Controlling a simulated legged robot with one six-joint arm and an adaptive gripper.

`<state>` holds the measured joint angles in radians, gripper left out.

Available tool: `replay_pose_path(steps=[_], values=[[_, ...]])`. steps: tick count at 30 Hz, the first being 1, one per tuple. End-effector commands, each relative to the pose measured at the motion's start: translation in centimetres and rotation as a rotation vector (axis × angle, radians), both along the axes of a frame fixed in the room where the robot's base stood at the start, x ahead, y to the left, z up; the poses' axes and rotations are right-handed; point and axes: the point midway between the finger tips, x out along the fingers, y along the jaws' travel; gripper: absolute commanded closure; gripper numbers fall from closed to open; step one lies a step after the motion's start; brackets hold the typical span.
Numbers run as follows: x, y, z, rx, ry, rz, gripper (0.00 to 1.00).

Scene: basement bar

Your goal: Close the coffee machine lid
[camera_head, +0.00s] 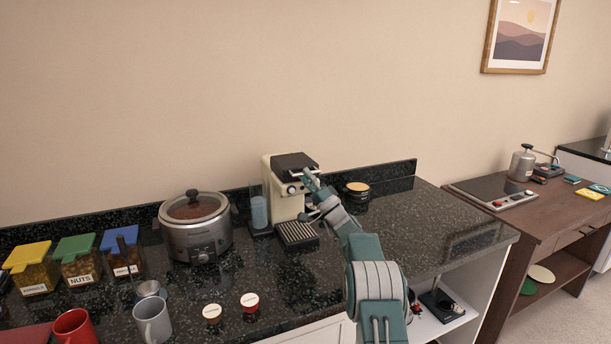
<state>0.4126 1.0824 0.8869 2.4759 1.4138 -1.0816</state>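The cream coffee machine (279,200) stands on the dark speckled counter against the wall. Its black lid (291,161) is at the top and looks lowered or nearly so; I cannot tell if it is fully shut. A grey drip tray (297,234) juts from its base. My gripper (308,178) is at the machine's upper front right, close to the lid's front edge. The gripper is small here and its fingers are partly hidden, so contact and finger opening are unclear. My arm covers part of the machine's right side.
A slow cooker (196,232) and a blue-grey container (259,212) stand left of the machine. A dark jar with a tan lid (357,190) is close to the right of my arm. Mugs (152,321) and lidded bins (80,262) are at the left. The right counter is clear.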

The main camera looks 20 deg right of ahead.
Motion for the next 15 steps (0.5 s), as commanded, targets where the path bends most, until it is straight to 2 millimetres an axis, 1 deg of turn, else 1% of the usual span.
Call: replay_pose_path(steps=[9,13,15], values=[[-0.2,0.0,0.4,-0.002,-0.009,0.001,0.49],[-1.0,-0.5,-0.3,0.000,-0.006,0.000,0.49],[-1.7,-1.0,-1.1,0.000,-0.007,-0.001,0.49]])
